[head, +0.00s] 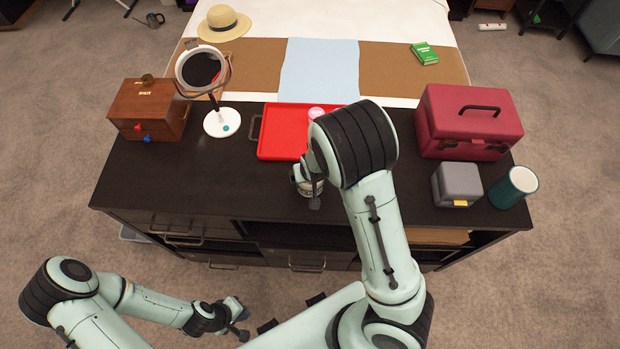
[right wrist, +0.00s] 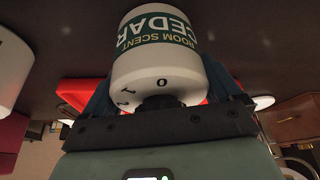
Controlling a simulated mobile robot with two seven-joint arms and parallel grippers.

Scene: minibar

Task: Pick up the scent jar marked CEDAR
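The scent jar marked CEDAR (right wrist: 165,62) fills the middle of the right wrist view, upside down there. It is white with a green label and a numbered dial at its top. In the head view only part of the jar (head: 308,190) shows, near the front of the dark cabinet top. My right gripper (head: 308,187) is at the jar, its fingers on either side. My right arm hides much of it, and I cannot tell whether the fingers touch the jar. My left gripper (head: 241,323) is low in front of the cabinet, apparently open and empty.
A red tray (head: 280,152) lies behind the jar, with a pink-topped item (head: 316,112) on it. A mirror (head: 222,122) and wooden box (head: 150,105) stand left. A red case (head: 468,120), grey box (head: 455,184) and teal cup (head: 513,187) stand right. The front-left top is clear.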

